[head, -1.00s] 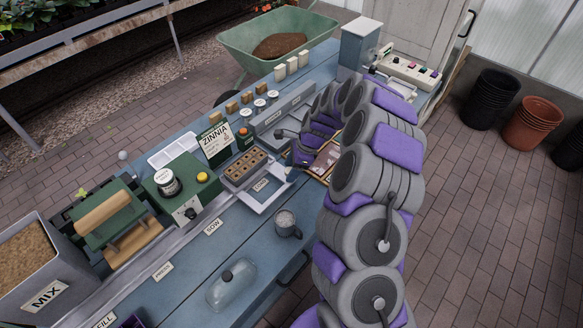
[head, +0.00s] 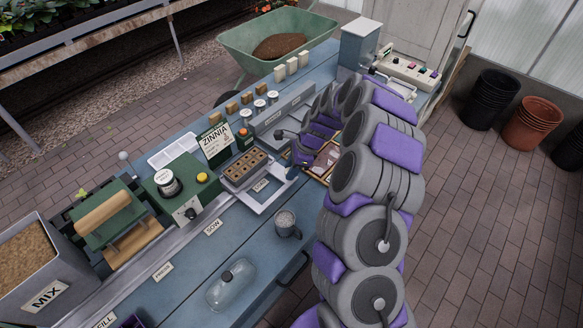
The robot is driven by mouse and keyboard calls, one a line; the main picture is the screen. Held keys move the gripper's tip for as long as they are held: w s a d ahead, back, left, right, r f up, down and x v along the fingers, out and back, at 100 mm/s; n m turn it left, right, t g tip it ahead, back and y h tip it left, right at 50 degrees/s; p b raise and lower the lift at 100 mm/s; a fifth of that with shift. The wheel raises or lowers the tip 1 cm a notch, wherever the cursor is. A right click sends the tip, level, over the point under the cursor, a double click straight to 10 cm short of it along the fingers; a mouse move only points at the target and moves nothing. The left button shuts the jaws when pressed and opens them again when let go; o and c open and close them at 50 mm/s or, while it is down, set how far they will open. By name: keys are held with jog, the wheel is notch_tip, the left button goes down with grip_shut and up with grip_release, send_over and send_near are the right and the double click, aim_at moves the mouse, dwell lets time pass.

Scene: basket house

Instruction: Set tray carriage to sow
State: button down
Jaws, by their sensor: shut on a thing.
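The tray carriage (head: 258,208) is a pale frame on the bench rail, holding a brown seed tray (head: 245,168) with several round cells. It stands to the right of the SOW label (head: 212,227), apart from it. A small label (head: 262,185) shows at the carriage, too small to read surely. My gripper (head: 291,168) is at the carriage's right end and appears shut on it; my arm partly hides the jaws and the exact contact.
PRESS (head: 163,271) and FILL (head: 104,320) labels lie further left along the rail. A green box with a knob (head: 180,190) and a ZINNIA packet (head: 215,140) stand behind.

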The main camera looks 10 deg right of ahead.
jog(key=shift+s+a+r+p, duration=0.15)
jog(key=shift+s+a+p, duration=0.25)
jog(key=shift+a+p, duration=0.15)
jog(key=s+a+p, duration=0.3)
jog(key=a, duration=0.2)
jog(key=s+a+p, duration=0.3)
jog(key=s+a, duration=0.1)
jog(key=a, duration=0.1)
jog(key=s+a+p, duration=0.3)
jog(key=s+a, duration=0.1)
jog(key=a, duration=0.2)
jog(key=shift+s+p, duration=0.25)
jog(key=shift+p, duration=0.05)
jog(key=shift+d, duration=0.1)
jog(key=c, duration=0.8)
grip_release()
jog(key=p+v, duration=0.2)
jog(key=v, duration=1.5)
